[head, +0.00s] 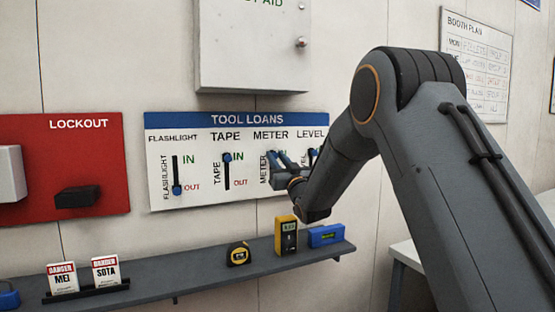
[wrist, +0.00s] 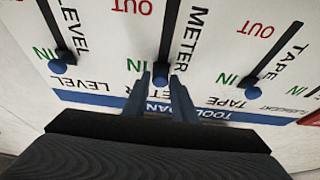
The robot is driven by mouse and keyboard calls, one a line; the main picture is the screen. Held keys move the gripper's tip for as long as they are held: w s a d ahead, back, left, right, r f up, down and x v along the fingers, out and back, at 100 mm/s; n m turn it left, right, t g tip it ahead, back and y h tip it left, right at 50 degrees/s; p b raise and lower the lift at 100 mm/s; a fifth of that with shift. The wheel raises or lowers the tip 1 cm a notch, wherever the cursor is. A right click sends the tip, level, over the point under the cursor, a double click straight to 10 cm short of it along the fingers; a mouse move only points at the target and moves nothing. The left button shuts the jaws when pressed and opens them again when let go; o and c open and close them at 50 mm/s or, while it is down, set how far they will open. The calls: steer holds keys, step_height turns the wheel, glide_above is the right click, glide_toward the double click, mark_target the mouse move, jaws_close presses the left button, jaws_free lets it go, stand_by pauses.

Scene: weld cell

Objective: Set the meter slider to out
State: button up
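The tool loans board (head: 200,203) hangs on the wall with four labelled sliders. The meter slider's blue knob (wrist: 161,76) is at the IN end of its dark slot in the wrist view, which shows the board upside down. My gripper (wrist: 162,80) is at the board, with one finger on each side of the meter knob. The fingers look open, with a small gap around the knob. In the head view my gripper (head: 280,160) covers most of the meter slider and its labels.
The tape knob (head: 227,157) and level knob (wrist: 58,67) are at IN, close on either side. The flashlight knob (head: 177,190) is at OUT. Below, a shelf (head: 190,275) holds a tape measure (head: 238,254), a yellow meter (head: 286,236) and a blue level (head: 326,235).

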jaws_close()
step_height(320, 180, down, 10)
steer(key=b, duration=0.7)
steer(key=shift+r, duration=0.2)
steer(key=shift+o, duration=2.2)
jaws_free()
steer(key=shift+f, duration=0.1)
steer(key=shift+s, duration=0.1)
steer(key=b+v, duration=0.1)
steer(key=v, duration=0.6)
steer(key=shift+s+d+b, duration=0.2)
steer(key=shift+b, duration=0.2)
steer(key=shift+d+f, duration=0.1)
